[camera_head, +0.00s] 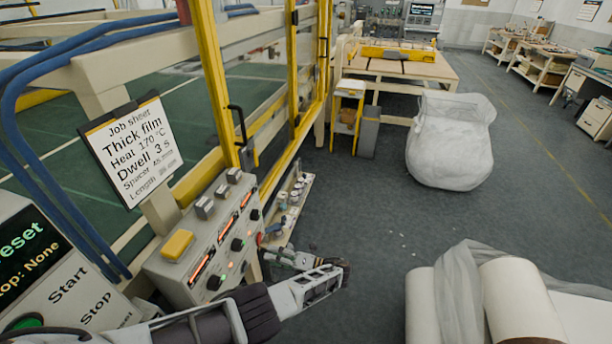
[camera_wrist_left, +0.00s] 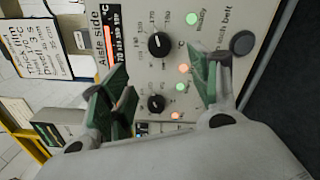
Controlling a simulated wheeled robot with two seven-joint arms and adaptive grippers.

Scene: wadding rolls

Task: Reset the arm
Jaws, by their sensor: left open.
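My left gripper (camera_head: 318,272) comes in from the lower left in the head view and is in front of the control panel (camera_head: 205,250). In the left wrist view the left gripper (camera_wrist_left: 160,85) is open, with its two green-padded fingers apart and nothing between them. The panel face behind the fingers shows a black dial (camera_wrist_left: 160,45), a second black dial (camera_wrist_left: 156,103) and several small lit lamps. I cannot tell the exact gap between the fingertips and the panel. My right gripper is not in view.
A job sheet (camera_head: 133,148) hangs above the panel. A start/stop box (camera_head: 60,285) stands at the lower left. White rolls (camera_head: 520,300) lie at the lower right. A wrapped white bundle (camera_head: 450,155) sits on the floor farther back. The grey floor between them is mostly clear.

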